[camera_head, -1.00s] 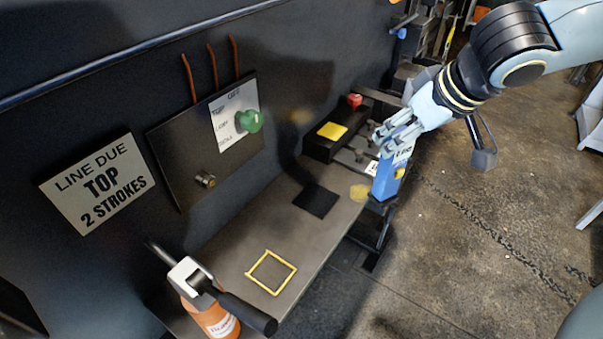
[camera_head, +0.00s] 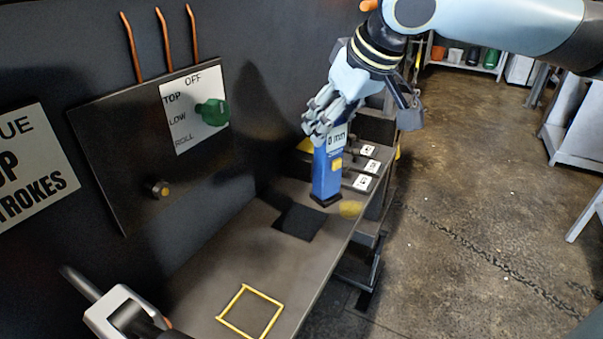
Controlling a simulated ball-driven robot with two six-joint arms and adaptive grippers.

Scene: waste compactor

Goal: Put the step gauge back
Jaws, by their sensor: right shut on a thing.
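The step gauge (camera_head: 326,177) is a blue upright block with a black foot, a yellow button and a label reading "0 mm". My right gripper (camera_head: 328,128) is shut on its upper part from above. The gauge stands nearly upright over the grey shelf (camera_head: 228,262), between a black square pad (camera_head: 298,222) and a round yellow spot (camera_head: 350,209). I cannot tell whether its foot touches the shelf. A yellow square outline (camera_head: 250,311) marks the near part of the shelf and is empty.
A wall panel with a green knob (camera_head: 213,112) and a sign (camera_head: 35,165) are at the left. Numbered tags (camera_head: 363,182) lie just behind the gauge. The floor (camera_head: 470,200) at right is open.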

